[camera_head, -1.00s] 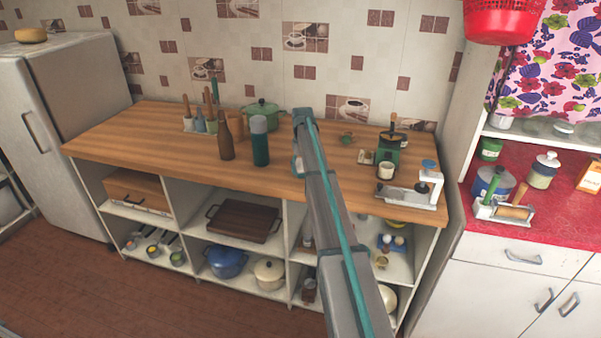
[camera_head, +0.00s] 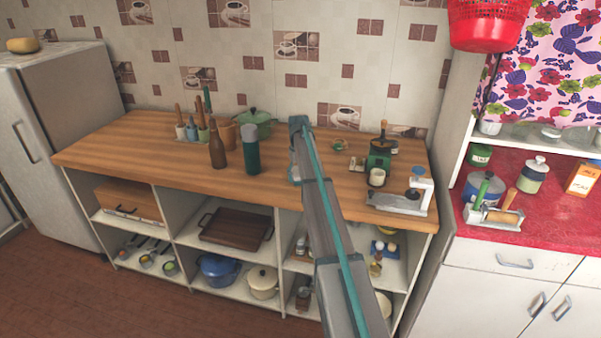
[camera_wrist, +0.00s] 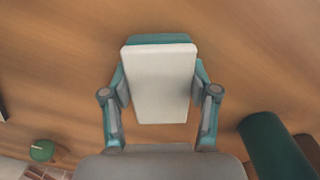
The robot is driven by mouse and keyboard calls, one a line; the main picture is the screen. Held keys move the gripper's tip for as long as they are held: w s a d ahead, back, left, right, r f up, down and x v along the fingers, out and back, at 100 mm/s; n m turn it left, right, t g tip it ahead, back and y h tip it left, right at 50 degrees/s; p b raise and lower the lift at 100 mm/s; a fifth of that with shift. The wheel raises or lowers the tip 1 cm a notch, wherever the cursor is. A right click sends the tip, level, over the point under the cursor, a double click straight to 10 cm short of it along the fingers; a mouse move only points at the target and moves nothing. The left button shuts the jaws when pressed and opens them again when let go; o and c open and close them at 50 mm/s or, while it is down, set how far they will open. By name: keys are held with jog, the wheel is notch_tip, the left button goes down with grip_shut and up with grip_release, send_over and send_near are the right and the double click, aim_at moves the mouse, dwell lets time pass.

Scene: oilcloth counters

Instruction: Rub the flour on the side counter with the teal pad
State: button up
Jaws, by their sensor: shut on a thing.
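My gripper (camera_wrist: 160,92) is shut on a flat pad with a teal edge (camera_wrist: 160,38) and a broad whitish face, seen in the wrist view. Bare wood grain shows around the pad; I cannot tell whether the pad touches it. In the head view my arm reaches over the wooden counter (camera_head: 130,150), and the gripper is mostly hidden behind it. A counter with a red top (camera_head: 540,222) stands at the right. I cannot make out any flour on either counter; my arm covers part of the wooden one.
A green bottle (camera_head: 251,152) and a brown bottle (camera_head: 217,150) stand left of my arm. A green pot (camera_head: 255,122) is behind them. A grinder (camera_head: 380,152), a cup (camera_head: 377,177) and a grey-white device (camera_head: 400,202) stand to the right. The wood's left end is clear.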

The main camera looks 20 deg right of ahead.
aim_at(294, 193)
jog(key=shift+s+a+p, duration=0.15)
jog(key=shift+s+a, duration=0.65)
jog(key=shift+s, duration=0.25)
jog(key=shift+s+a+p, duration=0.1)
jog(key=shift+s+a, duration=0.75)
jog(key=shift+s, duration=0.2)
jog(key=shift+s+a+p, duration=0.15)
jog(key=shift+s+a, duration=0.65)
jog(key=shift+s, duration=0.25)
jog(key=r+p, duration=0.1)
jog(key=r, duration=0.2)
jog(key=shift+w+d+r, duration=0.1)
jog(key=shift+w+r, duration=0.1)
jog(key=shift+r+p, duration=1.35)
jog(key=shift+r, duration=1)
